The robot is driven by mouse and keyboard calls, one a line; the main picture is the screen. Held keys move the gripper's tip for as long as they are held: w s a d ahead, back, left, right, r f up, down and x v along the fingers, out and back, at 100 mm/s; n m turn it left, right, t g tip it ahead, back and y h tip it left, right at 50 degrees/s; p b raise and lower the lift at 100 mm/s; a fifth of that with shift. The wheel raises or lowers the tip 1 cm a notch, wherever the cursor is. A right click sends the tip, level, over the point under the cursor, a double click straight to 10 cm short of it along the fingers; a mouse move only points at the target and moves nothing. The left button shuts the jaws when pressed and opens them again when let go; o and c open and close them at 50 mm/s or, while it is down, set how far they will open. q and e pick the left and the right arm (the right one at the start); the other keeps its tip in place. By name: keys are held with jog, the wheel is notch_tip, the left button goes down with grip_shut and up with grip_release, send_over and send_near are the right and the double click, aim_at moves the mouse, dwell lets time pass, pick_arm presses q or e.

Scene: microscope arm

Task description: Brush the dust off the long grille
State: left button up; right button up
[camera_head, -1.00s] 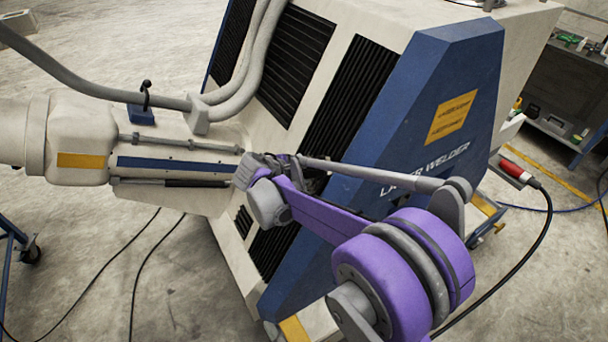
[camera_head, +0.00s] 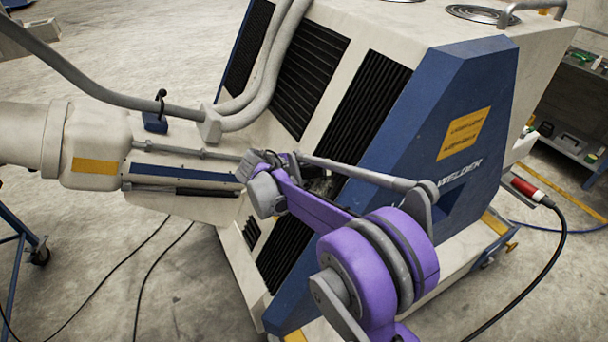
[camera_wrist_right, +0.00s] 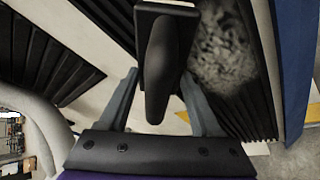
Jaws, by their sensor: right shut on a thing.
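The long grille (camera_head: 363,100) is a tall run of black slats on the pale side of the welder cabinet, beside its blue front panel. It also shows at the right of the wrist view (camera_wrist_right: 259,98), with a mottled grey dust patch (camera_wrist_right: 222,48) on it. My right gripper (camera_head: 288,163) is in front of the grille's middle, partly hidden by its own purple arm. In the wrist view its fingers (camera_wrist_right: 160,95) are shut on the dark handle of a brush (camera_wrist_right: 160,65). The brush head is at the top edge, left of the dust; contact with the slats cannot be told. My left gripper is out of view.
A thick beige machine arm (camera_head: 95,135) with a grey hose (camera_head: 75,75) lies left of my right gripper. Other grilles (camera_head: 307,70) are further left on the cabinet. Black cables (camera_head: 160,255) lie on the floor. A red connector (camera_head: 527,187) sticks out at right.

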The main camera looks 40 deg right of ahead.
jog(key=shift+w+a+f+b, duration=0.2)
jog(key=shift+w+f+b, duration=0.15)
jog(key=shift+w+f, duration=0.25)
jog(key=shift+w+a+f+b, duration=0.15)
jog(key=shift+w+f+b, duration=0.15)
jog(key=shift+w+f, duration=0.25)
jog(key=shift+s+a+b, duration=0.6)
jog(key=shift+s+a, duration=0.05)
jog(key=shift+s, duration=4.8)
jog(key=shift+w+f, duration=0.7)
jog(key=shift+w, duration=5.95)
pick_arm(q)
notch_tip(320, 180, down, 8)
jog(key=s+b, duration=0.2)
jog(key=b, duration=0.1)
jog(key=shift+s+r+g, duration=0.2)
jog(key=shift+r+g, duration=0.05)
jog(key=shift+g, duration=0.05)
pick_arm(e)
jog(key=s+a+f, duration=0.1)
jog(key=s+f, duration=0.1)
jog(key=s, duration=0.8)
jog(key=shift+a, duration=0.4)
